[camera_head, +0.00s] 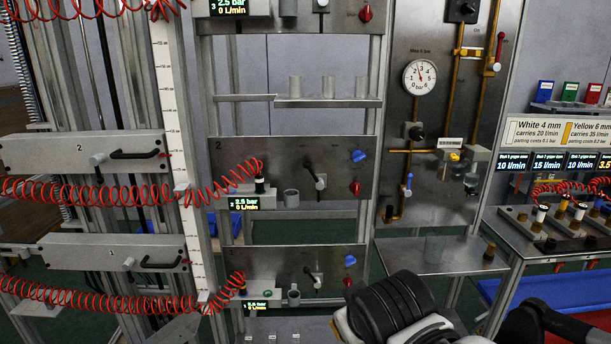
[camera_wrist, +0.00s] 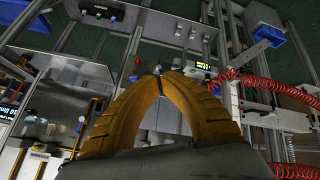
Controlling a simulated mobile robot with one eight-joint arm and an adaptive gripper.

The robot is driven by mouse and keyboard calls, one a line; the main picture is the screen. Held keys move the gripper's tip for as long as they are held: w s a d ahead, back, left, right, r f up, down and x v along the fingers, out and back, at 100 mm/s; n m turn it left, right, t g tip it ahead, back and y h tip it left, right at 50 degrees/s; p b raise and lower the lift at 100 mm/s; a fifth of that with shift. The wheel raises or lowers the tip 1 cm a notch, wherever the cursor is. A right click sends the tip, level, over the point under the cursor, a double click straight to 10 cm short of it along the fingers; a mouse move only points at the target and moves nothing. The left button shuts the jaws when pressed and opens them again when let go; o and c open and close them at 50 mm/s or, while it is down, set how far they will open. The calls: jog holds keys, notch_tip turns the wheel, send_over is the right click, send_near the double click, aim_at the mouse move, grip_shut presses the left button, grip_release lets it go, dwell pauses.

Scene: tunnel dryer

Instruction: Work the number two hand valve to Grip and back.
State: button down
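The number two panel (camera_head: 290,148) is a grey plate in the middle of the head view, marked 2. Its hand valve (camera_head: 314,175) has a small black lever tilted up and to the left; position words cannot be read. A blue knob (camera_head: 358,156) and a red knob (camera_head: 355,188) sit right of it. The display (camera_head: 243,203) reads 2.5 bar and 0 L/min. My gripper (camera_wrist: 160,73) shows in the wrist view as two ribbed orange fingers meeting at the tips, with nothing seen between them. The gripper itself is not seen in the head view.
The number one panel (camera_head: 290,270) hangs below with a similar lever. Red coiled hoses (camera_head: 120,190) run from the left side to the panels. A gauge board (camera_head: 440,110) and a side bench (camera_head: 545,232) with fittings stand right.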

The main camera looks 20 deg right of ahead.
jog(key=w+d+r+n+t+h, duration=0.1)
jog(key=w+d+r+n+h, duration=0.15)
jog(key=w, duration=0.25)
jog(key=w+d+r+n+t+h, duration=0.1)
jog(key=w+d+r+n+h, duration=0.15)
jog(key=w, duration=0.25)
jog(key=n+t+h+p, duration=0.2)
jog(key=n+t, duration=0.6)
jog(key=n, duration=0.4)
send_near(313, 174)
jog(key=a, duration=0.3)
jog(key=shift+s+a+r, duration=0.2)
jog(key=shift+s+r, duration=0.15)
jog(key=shift+r, duration=0.15)
jog(key=x, duration=0.3)
jog(key=b+x, duration=0.1)
jog(key=x, duration=0.2)
jog(key=b+x, duration=0.1)
jog(key=x, duration=0.3)
jog(key=shift+w+f, duration=0.1)
jog(key=shift+f, duration=0.15)
